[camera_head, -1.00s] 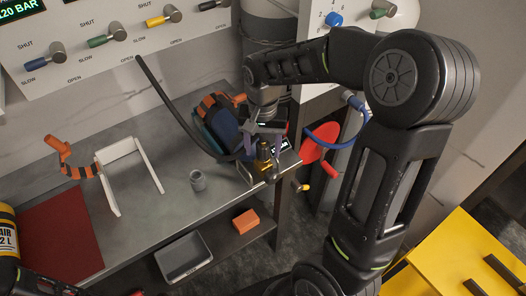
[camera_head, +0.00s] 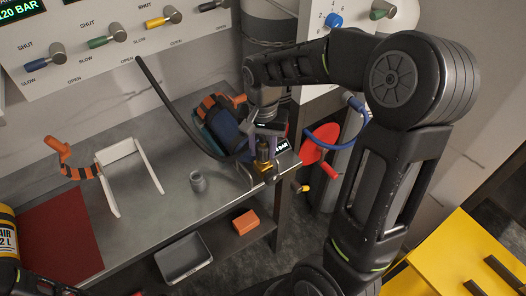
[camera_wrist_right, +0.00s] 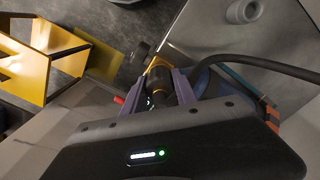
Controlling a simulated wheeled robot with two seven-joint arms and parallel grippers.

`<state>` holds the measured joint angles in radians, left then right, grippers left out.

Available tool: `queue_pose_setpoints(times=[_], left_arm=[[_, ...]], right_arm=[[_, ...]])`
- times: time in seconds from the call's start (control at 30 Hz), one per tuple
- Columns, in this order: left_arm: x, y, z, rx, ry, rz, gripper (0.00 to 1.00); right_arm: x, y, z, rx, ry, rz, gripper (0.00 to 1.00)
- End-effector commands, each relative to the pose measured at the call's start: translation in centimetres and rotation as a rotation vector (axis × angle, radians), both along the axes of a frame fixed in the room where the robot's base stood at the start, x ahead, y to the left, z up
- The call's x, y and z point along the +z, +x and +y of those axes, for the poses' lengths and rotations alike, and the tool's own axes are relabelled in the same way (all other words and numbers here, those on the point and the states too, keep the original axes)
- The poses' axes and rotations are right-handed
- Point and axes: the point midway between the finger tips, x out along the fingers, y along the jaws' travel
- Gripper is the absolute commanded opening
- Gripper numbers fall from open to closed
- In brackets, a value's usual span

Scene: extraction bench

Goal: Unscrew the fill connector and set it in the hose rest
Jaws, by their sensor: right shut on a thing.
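My right gripper (camera_head: 264,146) is shut on the fill connector (camera_head: 263,152), a dark piece with a brass-coloured lower part, near the bench's front right corner. In the right wrist view the purple fingers (camera_wrist_right: 160,88) sit on both sides of the connector (camera_wrist_right: 158,80). A black hose (camera_head: 170,105) runs from the upper left down towards it; it also shows in the wrist view (camera_wrist_right: 265,62). I cannot tell whether the thread is engaged. A small grey cup (camera_head: 198,183) stands on the bench left of the gripper; I cannot tell whether it is the hose rest. My left gripper is out of view.
A blue cylinder with an orange-and-black strap (camera_head: 222,122) lies behind the gripper. A white frame (camera_head: 108,185) and an orange-handled strap (camera_head: 65,160) are farther left, near a red mat (camera_head: 55,240). A grey bin (camera_head: 183,258) and orange block (camera_head: 245,222) sit below.

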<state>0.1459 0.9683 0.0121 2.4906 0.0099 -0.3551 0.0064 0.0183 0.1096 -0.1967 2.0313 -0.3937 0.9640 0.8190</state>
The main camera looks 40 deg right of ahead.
Motion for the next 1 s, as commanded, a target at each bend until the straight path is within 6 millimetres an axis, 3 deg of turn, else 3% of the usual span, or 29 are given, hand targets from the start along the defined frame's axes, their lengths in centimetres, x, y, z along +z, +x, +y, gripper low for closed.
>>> queue_pose_setpoints(times=[0.37,0.47,0.63,1.0], left_arm=[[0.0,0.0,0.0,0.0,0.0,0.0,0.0],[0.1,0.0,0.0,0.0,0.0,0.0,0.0],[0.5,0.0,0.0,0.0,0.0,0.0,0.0],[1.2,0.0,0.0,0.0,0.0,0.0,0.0]], right_arm=[[0.0,0.0,0.0,0.024,0.001,-0.001,0.0],[0.0,0.0,0.0,0.109,0.0,0.0,0.0],[0.1,0.0,0.0,0.391,0.0,0.001,0.0],[1.1,0.0,0.0,0.373,0.0,-0.001,0.0]])
